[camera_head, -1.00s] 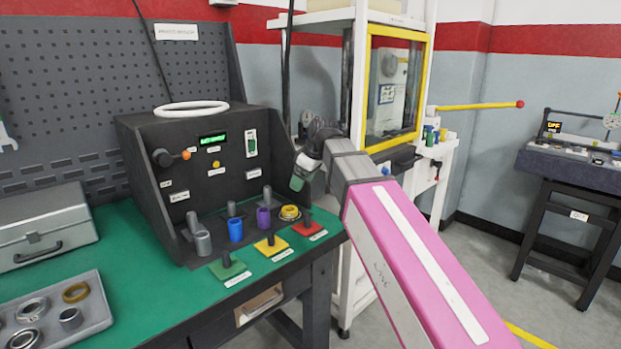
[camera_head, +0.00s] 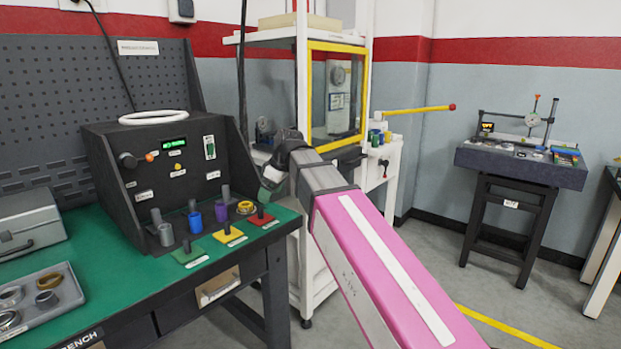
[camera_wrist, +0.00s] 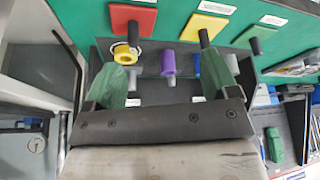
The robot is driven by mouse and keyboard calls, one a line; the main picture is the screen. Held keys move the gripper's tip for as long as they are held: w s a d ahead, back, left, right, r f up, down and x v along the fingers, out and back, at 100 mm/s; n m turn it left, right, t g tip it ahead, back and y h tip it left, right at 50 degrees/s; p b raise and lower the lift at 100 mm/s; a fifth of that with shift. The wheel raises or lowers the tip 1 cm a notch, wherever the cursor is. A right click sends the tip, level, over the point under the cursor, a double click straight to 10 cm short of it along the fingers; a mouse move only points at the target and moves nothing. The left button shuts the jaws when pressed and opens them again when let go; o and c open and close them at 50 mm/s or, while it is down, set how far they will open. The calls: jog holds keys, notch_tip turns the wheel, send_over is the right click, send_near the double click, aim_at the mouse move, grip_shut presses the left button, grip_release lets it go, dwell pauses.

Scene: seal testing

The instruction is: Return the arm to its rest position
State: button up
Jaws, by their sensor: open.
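My gripper shows in the wrist view (camera_wrist: 164,80), with two green fingers spread wide apart and nothing held between them. Beyond the fingers, a yellow ring (camera_wrist: 125,54) sits on a post, with a purple sleeve (camera_wrist: 168,63) next to it. In the head view my pink and grey arm reaches forward past the right end of the green bench (camera_head: 110,268). My gripper (camera_head: 268,190) is partly seen there, near the right side of the black test console (camera_head: 120,170). The space between its fingertips is not clear in that view.
Red, yellow and green pads (camera_head: 229,235) with dark posts lie along the bench edge. A white cabinet with a yellow-framed window (camera_head: 335,95) stands behind my arm. A gauge table (camera_head: 520,165) is at right. Grey floor (camera_head: 430,260) is open between them.

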jog(key=s+d+f+m+h, duration=0.1)
jog(key=s+d+f+m, duration=0.2)
jog(key=d+f, duration=0.7)
jog(key=s+d+f+m+h, duration=0.1)
jog(key=s+d+f+m, duration=0.2)
jog(key=d+f+m, duration=0.3)
jog(key=s+d+f+m+g+h, duration=0.1)
jog(key=d+f+m, duration=0.4)
jog(key=d+f, duration=0.9)
notch_tip(320, 180, down, 7)
jog(key=shift+s+d+r+h, duration=0.2)
jog(key=shift+s+d+h, duration=0.3)
jog(key=shift+s, duration=0.6)
jog(key=shift+a, duration=0.1)
